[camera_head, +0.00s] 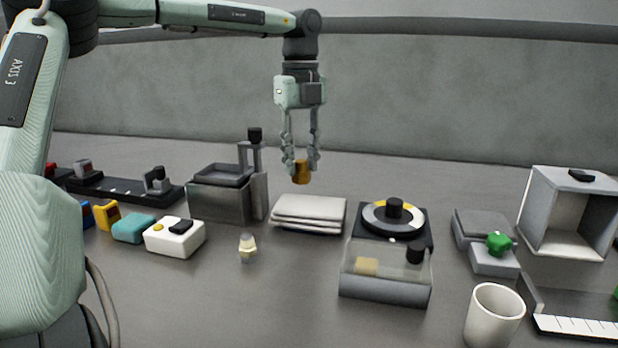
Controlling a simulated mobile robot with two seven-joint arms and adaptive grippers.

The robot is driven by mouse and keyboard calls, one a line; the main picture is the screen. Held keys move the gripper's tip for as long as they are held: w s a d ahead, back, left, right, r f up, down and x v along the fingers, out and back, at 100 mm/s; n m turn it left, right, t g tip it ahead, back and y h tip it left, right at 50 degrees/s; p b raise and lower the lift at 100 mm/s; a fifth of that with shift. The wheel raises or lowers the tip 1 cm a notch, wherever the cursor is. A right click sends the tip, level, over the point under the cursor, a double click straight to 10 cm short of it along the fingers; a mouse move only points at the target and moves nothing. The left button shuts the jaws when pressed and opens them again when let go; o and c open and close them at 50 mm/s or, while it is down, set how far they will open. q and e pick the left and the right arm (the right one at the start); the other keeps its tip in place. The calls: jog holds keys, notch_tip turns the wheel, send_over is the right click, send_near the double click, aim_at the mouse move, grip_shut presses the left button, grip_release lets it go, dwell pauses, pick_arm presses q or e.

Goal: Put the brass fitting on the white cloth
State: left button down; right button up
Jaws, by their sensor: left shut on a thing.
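My left gripper (301,163) points straight down and is shut on the brass fitting (301,173), a small golden-brown piece. It holds the fitting in the air, in the picture just above the far edge of the white cloth. The white cloth (308,213) is a folded, layered stack lying on the grey table in the middle of the view. A gap shows between the fitting and the cloth. My right gripper is not in view.
A grey metal box with a post (222,203) stands left of the cloth. A round dial device (394,218) and a clear-lidded box (385,290) stand right. A small pale bottle-like piece (247,248) stands in front. A white cup (494,316) is front right.

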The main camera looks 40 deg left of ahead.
aim_at(309, 180)
pick_arm(q)
jog(key=shift+w+d+f, duration=0.4)
jog(key=shift+w+f, duration=0.05)
jog(key=shift+w, duration=0.15)
jog(key=shift+f+p, duration=0.3)
jog(key=shift+f, duration=1.7)
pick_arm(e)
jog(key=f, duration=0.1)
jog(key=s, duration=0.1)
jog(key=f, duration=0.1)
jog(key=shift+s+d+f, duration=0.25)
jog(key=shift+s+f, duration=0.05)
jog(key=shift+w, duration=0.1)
pick_arm(q)
jog(key=c, duration=1.1)
grip_release()
jog(key=shift+c, duration=0.2)
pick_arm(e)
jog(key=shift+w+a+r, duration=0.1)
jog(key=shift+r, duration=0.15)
pick_arm(q)
jog(key=shift+r, duration=0.4)
notch_tip(309, 180, up, 10)
jog(key=shift+f, duration=0.1)
jog(key=shift+r, duration=0.75)
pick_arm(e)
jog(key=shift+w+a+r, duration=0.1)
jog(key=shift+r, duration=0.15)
